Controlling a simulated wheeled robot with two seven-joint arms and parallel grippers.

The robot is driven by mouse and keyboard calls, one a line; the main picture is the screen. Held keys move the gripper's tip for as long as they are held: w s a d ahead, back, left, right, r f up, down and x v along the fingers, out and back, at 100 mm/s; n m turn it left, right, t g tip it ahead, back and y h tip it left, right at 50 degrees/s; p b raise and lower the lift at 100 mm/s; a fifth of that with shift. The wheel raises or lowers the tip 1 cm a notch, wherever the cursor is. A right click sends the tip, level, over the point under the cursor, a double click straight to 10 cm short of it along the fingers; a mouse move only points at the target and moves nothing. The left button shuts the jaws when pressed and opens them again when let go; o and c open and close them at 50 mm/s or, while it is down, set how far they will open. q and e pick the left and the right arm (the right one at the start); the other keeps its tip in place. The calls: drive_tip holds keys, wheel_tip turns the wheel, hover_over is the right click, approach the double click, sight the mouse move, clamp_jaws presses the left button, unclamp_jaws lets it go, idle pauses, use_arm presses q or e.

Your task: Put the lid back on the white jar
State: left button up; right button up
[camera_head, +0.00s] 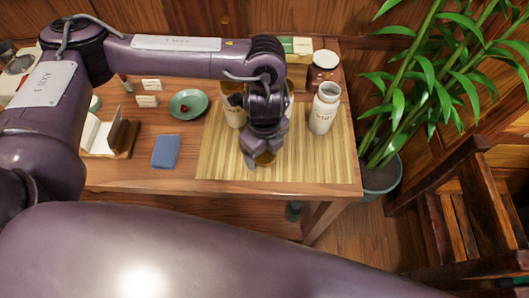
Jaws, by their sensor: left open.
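The white jar (322,112) stands upright at the right side of the bamboo mat (330,165), and its top looks uncovered. My left gripper (258,163) is open and points down over the middle of the mat, left of the jar and nearer the front. A small brown round piece (265,158), which looks like the lid, shows at its fingertips. The fingers partly hide it, and I cannot tell if they touch it. My right gripper is out of view.
A brownish jar with a pale label (235,112) stands just left of my gripper. A green bowl (188,103) and a blue cloth (166,151) lie left. A potted plant (381,178) stands beyond the table's right edge.

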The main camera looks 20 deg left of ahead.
sight(264, 154)
use_arm(q)
drive_tip(key=shift+f, duration=0.1)
drive_tip(key=c, duration=1)
wheel_tip(264, 154, up, 20)
drive_tip(key=shift+s+p, duration=0.1)
drive_tip(key=shift+p, duration=0.6)
